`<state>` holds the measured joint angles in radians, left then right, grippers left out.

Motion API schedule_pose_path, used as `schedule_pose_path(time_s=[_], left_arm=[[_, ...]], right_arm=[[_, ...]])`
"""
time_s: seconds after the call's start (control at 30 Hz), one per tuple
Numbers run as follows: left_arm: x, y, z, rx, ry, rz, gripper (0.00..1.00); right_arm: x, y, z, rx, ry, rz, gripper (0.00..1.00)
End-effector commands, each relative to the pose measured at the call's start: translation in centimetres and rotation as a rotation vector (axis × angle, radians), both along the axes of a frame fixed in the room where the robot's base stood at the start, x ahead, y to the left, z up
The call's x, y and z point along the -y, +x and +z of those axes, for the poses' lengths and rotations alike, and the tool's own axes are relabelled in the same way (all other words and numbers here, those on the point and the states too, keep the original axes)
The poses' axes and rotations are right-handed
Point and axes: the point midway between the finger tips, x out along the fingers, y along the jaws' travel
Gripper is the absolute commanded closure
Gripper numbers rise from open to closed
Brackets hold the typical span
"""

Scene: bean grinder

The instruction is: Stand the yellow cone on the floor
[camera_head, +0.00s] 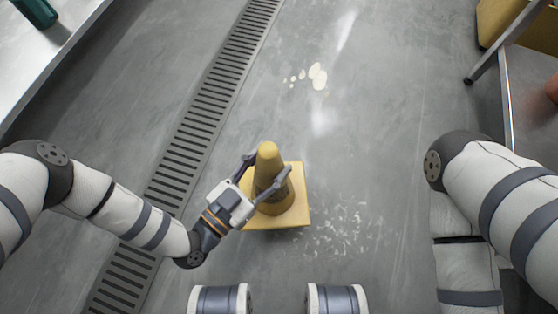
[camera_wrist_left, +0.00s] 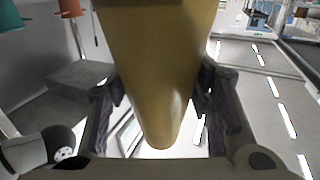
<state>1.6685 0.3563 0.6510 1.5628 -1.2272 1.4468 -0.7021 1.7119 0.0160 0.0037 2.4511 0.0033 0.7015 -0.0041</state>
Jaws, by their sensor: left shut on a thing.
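The yellow cone (camera_head: 267,160) is upright in the head view, tip up, with its square base (camera_head: 293,216) below. The base looks close to flat over the grey floor, but I cannot tell whether it touches. My left gripper (camera_head: 270,166) is shut on the cone's upper part, one finger on each side. In the left wrist view the cone (camera_wrist_left: 160,70) fills the middle between the two dark finger pads, its rounded tip toward the bottom of the picture. My right arm shows at the right of the head view; its gripper is out of view.
A slotted drain grate (camera_head: 211,105) runs along the floor left of the cone. Pale spots (camera_head: 318,76) and white flecks (camera_head: 345,228) mark the floor. A counter (camera_head: 50,62) is at the upper left, and a metal-legged table (camera_head: 530,95) at the right. Floor beyond the cone is open.

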Motion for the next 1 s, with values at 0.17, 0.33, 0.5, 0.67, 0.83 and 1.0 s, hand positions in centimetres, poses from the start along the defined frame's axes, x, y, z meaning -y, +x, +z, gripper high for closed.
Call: schedule_pose_path(time_s=[0.17,0.33,0.5,0.67,0.83,1.0], left_arm=[[1.1,2.1,-3.8,-0.003,-0.001,0.001,1.0],[1.6,3.3,-5.0,-0.002,-0.001,0.0,1.0],[2.0,4.1,-5.9,-0.001,-0.001,0.001,1.0],[2.0,4.2,-8.3,-0.004,0.001,0.001,1.0],[2.0,4.2,-8.9,-0.001,0.0,0.0,1.0],[2.0,4.1,-8.9,-0.003,0.001,0.0,0.44]], right_arm=[[0.1,-0.9,-1.8,-0.047,0.002,0.005,0.6],[0.2,-1.3,-2.3,-0.066,0.003,0.007,0.6],[0.2,-1.5,-2.7,-0.078,0.003,0.009,0.6],[0.1,-1.6,-4.0,-0.093,0.007,0.011,0.6],[0.0,-1.6,-4.3,-0.094,0.008,0.011,0.6],[0.0,-1.6,-4.2,-0.093,0.008,0.011,0.6]])
